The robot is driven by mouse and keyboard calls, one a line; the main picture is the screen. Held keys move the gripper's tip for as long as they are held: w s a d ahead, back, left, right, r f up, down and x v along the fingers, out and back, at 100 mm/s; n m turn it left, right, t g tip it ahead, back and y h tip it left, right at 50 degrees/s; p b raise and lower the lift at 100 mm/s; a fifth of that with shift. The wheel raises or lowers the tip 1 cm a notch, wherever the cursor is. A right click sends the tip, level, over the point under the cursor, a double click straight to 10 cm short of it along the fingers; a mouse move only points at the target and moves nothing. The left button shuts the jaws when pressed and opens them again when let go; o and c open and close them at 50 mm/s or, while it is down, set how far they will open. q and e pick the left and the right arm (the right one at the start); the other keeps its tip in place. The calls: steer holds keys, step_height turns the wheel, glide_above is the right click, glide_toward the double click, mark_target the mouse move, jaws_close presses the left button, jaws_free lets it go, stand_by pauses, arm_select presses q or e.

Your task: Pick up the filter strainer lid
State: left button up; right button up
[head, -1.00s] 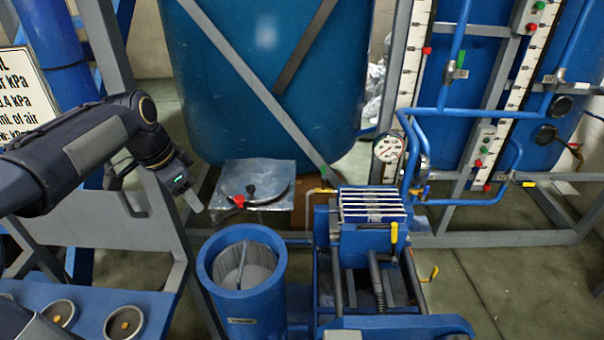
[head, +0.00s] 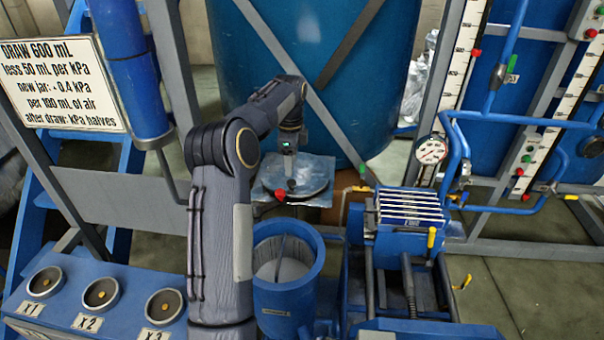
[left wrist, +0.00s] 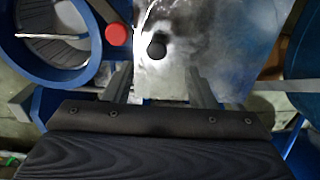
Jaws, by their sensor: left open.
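The filter strainer lid (head: 312,176) looks like a shiny round metal disc with a dark rim. It lies on a silvery sheet in front of the big blue tank. Its black knob (left wrist: 157,48) shows in the left wrist view, just beyond the fingertips and roughly centred between them. My left gripper (head: 290,180) reaches in over the lid, pointing down at the knob. In the left wrist view its two fingers (left wrist: 159,82) are apart with nothing between them. The gripper hides part of the lid in the head view. My right gripper is not in view.
A red knob (head: 280,195) sits at the lid's near left edge. The open blue strainer pot (head: 287,297) stands in front. A blue frame holding a stack of plates (head: 410,208) is to the right. A panel with round sockets (head: 101,293) is at lower left.

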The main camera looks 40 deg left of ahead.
mark_target(291, 181)
arm_select(q)
steer(key=f, duration=0.3)
steer(key=f+p, duration=0.1)
steer(key=f, duration=0.2)
steer(key=shift+s+d+f, duration=0.1)
steer(key=shift+s+f, duration=0.1)
jaws_close()
steer(key=shift+r, duration=0.1)
